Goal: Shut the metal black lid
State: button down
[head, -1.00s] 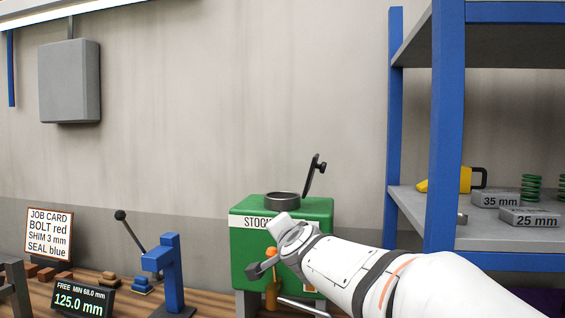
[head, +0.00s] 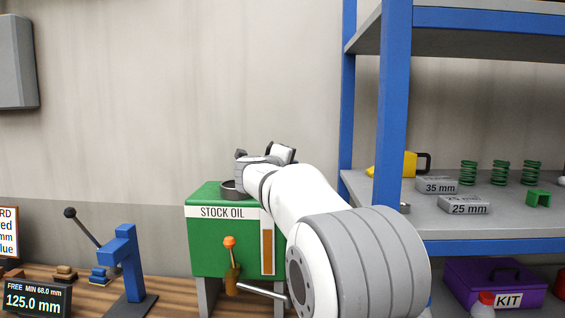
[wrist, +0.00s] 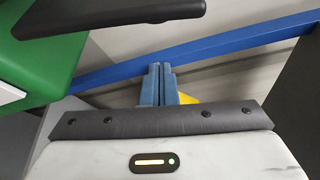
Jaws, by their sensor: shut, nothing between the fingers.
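The green stock oil box (head: 228,240) stands on the bench, with a grey round filler neck (head: 229,190) on its top. In the wrist view, a black bar-like part that looks like the lid (wrist: 110,12) crosses the top left, close to the camera, above the green box (wrist: 40,62). In the head view my wrist covers the place of the lid, so its exact angle is hidden. My gripper (wrist: 160,72) has its two blue-grey fingers together with nothing between them. It is beside the lid, and I see no clear contact.
A blue-framed shelf (head: 393,120) stands close on the right, carrying springs and marked blocks. A blue lever press (head: 124,262) is to the left. An orange-topped handle (head: 230,256) is in front of the box.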

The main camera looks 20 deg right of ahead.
jog(key=w, duration=0.1)
jog(key=w+a+p, duration=0.1)
jog(key=w+r, duration=0.1)
jog(key=shift+w+a+p, duration=0.25)
jog(key=shift+a+p, duration=0.1)
jog(key=shift+p, duration=0.05)
jog(key=shift+a, duration=0.1)
